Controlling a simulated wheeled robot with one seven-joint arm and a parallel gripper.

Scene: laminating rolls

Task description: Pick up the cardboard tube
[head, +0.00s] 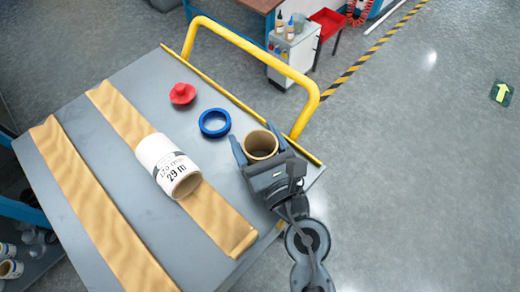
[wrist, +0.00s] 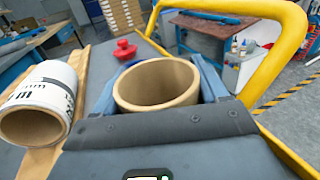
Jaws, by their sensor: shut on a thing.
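The cardboard tube (head: 261,143) is short, tan and hollow, with its open end facing up toward the camera. My gripper (head: 257,146) is shut on it, with one blue finger on each side. In the wrist view the tube (wrist: 157,83) sits between the two fingers (wrist: 160,85), and its rim and inside show. Its lower end is hidden by the gripper and its own wall, so I cannot tell whether it touches the cart top.
A white labelled roll (head: 166,164) lies on a wooden strip (head: 122,116) on the grey cart top (head: 140,75). A second strip (head: 90,205) lies at left. A blue ring (head: 214,123) and red knob (head: 182,94) are near the tube. A yellow handle (head: 262,62) rises behind.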

